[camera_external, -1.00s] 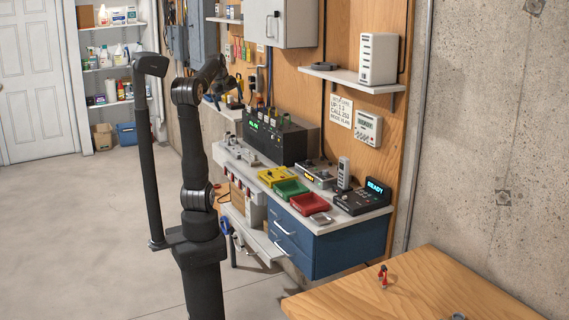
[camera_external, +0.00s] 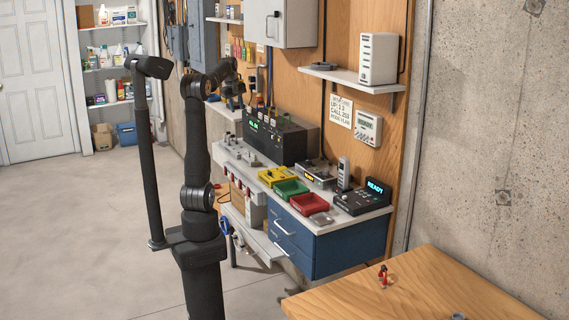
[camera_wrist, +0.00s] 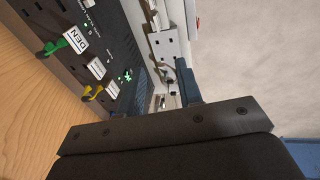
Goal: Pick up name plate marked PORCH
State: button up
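My gripper (camera_external: 233,98) is at the end of the bent arm in the external view, to the left of the black panel box (camera_external: 275,138) and above the bench. The panel box (camera_wrist: 119,52) shows at the upper left of that view. A white name plate marked DEN (camera_wrist: 75,40) is on it by a green plug. Two more white plates (camera_wrist: 97,68), (camera_wrist: 111,91) are too small to read. No plate reads PORCH legibly.
Yellow (camera_external: 275,176), green (camera_external: 291,188) and red (camera_external: 309,203) trays sit on the bench in front of the box. A shelf (camera_external: 352,79) with a white device hangs above right. The floor left of my arm is clear.

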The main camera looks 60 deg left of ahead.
jog(key=g+h, duration=0.1)
jog(key=g, duration=0.1)
send_over(248, 155)
jog(key=a, duration=0.1)
notch_tip(248, 155, down, 7)
jog(key=f, duration=0.8)
jog(key=w+f, duration=0.1)
jog(key=f, duration=0.3)
jog(key=shift+s+f, duration=0.15)
jog(key=shift+f, duration=1.25)
jog(key=shift+s+f, duration=0.15)
jog(key=shift+f, duration=1.25)
grip_shut()
